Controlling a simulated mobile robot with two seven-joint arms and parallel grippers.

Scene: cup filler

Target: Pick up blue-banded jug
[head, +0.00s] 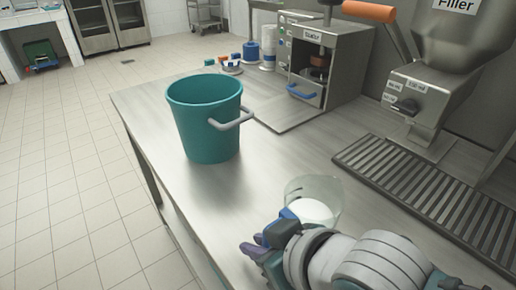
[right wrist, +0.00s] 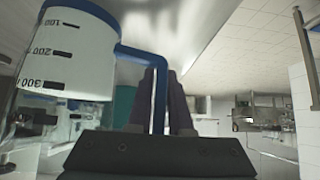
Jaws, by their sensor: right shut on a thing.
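The blue-banded jug (head: 314,188) is a clear vessel with white contents, at the lower middle of the head view on the near part of the bench. In the right wrist view the jug (right wrist: 75,60) shows large at left, upside down, with dark volume marks, a blue band and a blue handle. My right gripper (head: 262,240) is at the jug's left side in the head view. In the right wrist view its dark fingers (right wrist: 160,100) are shut on the blue handle. I cannot tell whether the jug touches the bench. My left gripper is out of view.
A teal bucket (head: 204,130) with a grey handle stands on the steel bench (head: 245,215) beyond the jug. A slatted drain grate (head: 430,195) and the filler machine (head: 425,100) are at right. A sealer box (head: 325,65) stands behind. Bench between bucket and jug is clear.

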